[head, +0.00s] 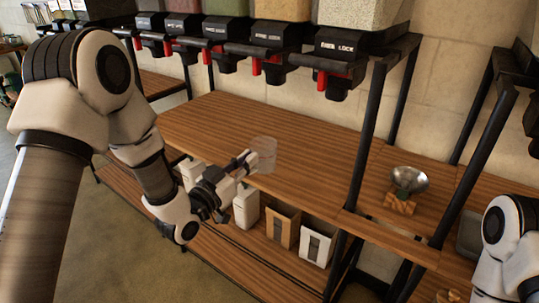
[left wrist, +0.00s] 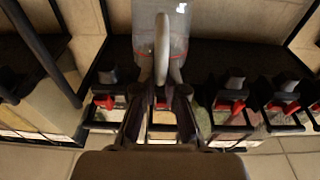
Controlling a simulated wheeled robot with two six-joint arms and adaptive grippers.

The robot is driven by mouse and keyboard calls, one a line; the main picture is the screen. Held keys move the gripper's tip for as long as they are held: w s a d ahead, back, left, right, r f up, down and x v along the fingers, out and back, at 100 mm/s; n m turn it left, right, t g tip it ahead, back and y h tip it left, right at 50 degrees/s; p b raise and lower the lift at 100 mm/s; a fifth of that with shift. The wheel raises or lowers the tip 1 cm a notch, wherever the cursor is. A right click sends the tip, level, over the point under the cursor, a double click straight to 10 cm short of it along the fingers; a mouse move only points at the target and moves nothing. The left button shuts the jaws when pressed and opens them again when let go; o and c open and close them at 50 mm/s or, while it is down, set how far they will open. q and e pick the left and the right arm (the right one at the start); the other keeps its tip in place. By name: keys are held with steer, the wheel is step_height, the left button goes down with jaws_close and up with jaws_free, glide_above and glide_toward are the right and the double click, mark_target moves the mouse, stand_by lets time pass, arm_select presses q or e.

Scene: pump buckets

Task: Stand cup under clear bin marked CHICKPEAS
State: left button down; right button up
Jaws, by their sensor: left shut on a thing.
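A clear cup (head: 264,153) is held over the front edge of the wooden shelf, in front of the row of dispensers. My left gripper (head: 247,165) is shut on it. In the left wrist view, the cup (left wrist: 178,35) and its pale handle show between the gripper's fingers (left wrist: 163,85). Clear bins of pink, green, tan and pale grains top black dispensers with red levers; the tan-filled bin (head: 287,10) is second from the right in the near row. I cannot read a CHICKPEAS mark on any bin. My right gripper is out of view.
The wooden shelf (head: 280,130) under the dispensers is bare. White and brown containers (head: 283,226) stand on the lower shelf. A black post (head: 372,130) rises at the right of the row. A scale with a metal bowl (head: 408,180) stands on the right-hand shelf.

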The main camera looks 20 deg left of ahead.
mark_target(261, 144)
arm_select(q)
steer(key=w, duration=0.3)
steer(key=w+f, duration=0.1)
steer(key=w, duration=0.3)
steer(key=w+f, duration=0.1)
steer(key=w, duration=0.3)
steer(key=shift+p, duration=0.4)
steer(key=shift+w+d, duration=0.1)
steer(key=shift+w, duration=0.05)
step_height(261, 144, down, 3)
steer(key=shift+f, duration=0.15)
steer(key=shift+w, duration=0.15)
steer(key=shift+s+f, duration=0.2)
steer(key=c, duration=1.2)
jaws_free()
steer(key=shift+w, duration=0.1)
steer(key=shift+c, duration=0.2)
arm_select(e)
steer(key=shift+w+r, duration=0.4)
